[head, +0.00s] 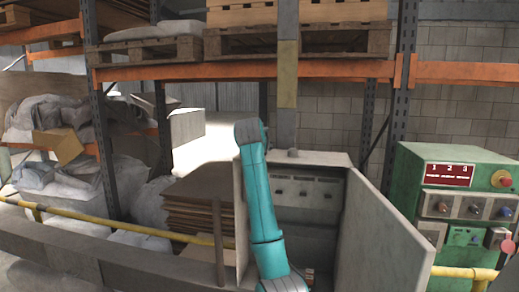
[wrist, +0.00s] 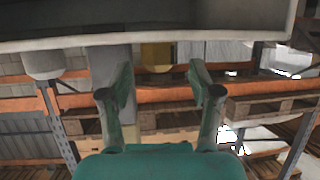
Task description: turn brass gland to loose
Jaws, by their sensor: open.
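The brass gland (wrist: 157,57) shows in the wrist view as a short yellow-brown fitting against the edge of a grey cabinet (wrist: 200,18). My gripper (wrist: 158,76) is open, with one finger to each side of the gland in the picture. Nothing shows between the fingers as held, and neither finger appears to touch the gland. How far the fingertips reach along it I cannot tell. In the head view my teal arm rises in front of the cabinet (head: 305,160); my gripper and the brass gland cannot be made out there.
A grey fitting (wrist: 42,62) sits left of the gland in the wrist view. The cabinet's door (head: 384,225) hangs open to the right. A green control box (head: 452,165) stands farther right. A yellow rail (head: 110,226) crosses low. Pallet racking (head: 220,65) is behind.

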